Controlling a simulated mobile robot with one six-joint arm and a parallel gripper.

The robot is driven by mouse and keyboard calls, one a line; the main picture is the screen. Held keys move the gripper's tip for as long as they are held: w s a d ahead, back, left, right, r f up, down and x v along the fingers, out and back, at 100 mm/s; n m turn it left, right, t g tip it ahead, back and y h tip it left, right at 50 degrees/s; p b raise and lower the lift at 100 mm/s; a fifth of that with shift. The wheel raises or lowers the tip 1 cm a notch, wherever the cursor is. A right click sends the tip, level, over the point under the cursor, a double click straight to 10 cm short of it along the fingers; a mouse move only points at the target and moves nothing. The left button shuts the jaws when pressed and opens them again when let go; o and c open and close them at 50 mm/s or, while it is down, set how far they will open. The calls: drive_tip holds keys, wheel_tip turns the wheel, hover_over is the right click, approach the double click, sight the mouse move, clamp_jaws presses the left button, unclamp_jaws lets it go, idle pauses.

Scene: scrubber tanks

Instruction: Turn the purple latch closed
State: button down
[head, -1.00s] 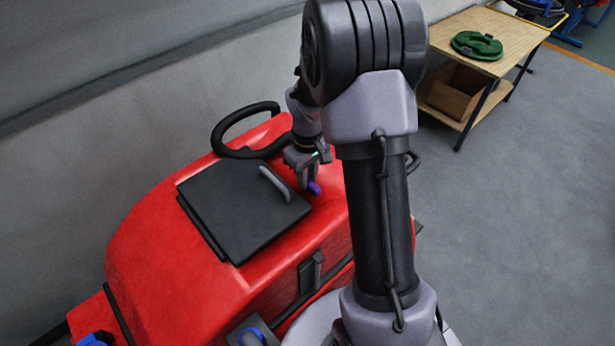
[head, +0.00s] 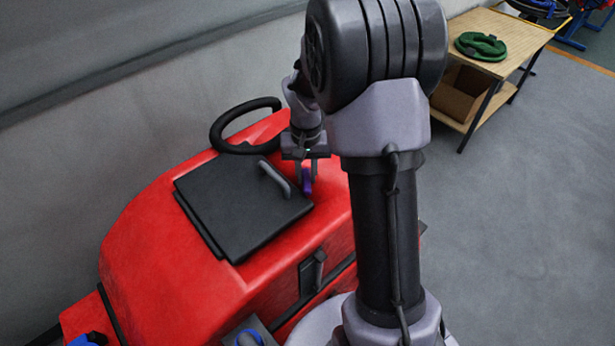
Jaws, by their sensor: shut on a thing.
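The purple latch (head: 307,187) sits on the red scrubber body (head: 140,240) at the right edge of the black lid (head: 225,205). It appears as a narrow upright strip, partly hidden by the fingers. My gripper (head: 307,176) points down from above and is shut on the latch, one finger to each side. The black lid lies flat, with a grey handle (head: 274,179) just left of my gripper.
A black steering wheel (head: 245,125) stands behind the lid. My arm's large links cover the area right of the latch. A wooden table (head: 500,32) with a green object (head: 481,46) stands at the back right. Grey floor at the right is clear.

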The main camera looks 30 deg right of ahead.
drive_tip(key=m+b, duration=0.1)
drive_tip(key=m, duration=0.2)
drive_tip(key=m+b, duration=0.1)
drive_tip(key=m, duration=0.1)
drive_tip(key=shift+w+a+f+b, duration=0.1)
drive_tip(key=shift+w+a+b, duration=0.1)
drive_tip(key=shift+w+b, duration=0.1)
drive_tip(key=shift+w+a+m+b, duration=0.15)
drive_tip(key=shift+m+b, duration=0.8)
drive_tip(key=shift+m, duration=1.85)
drive_tip(key=c, duration=1.3)
unclamp_jaws()
drive_tip(key=shift+o, duration=0.2)
wheel_tip(320, 180, up, 18)
drive_tip(key=p, duration=0.4)
drive_tip(key=shift+f, duration=0.15)
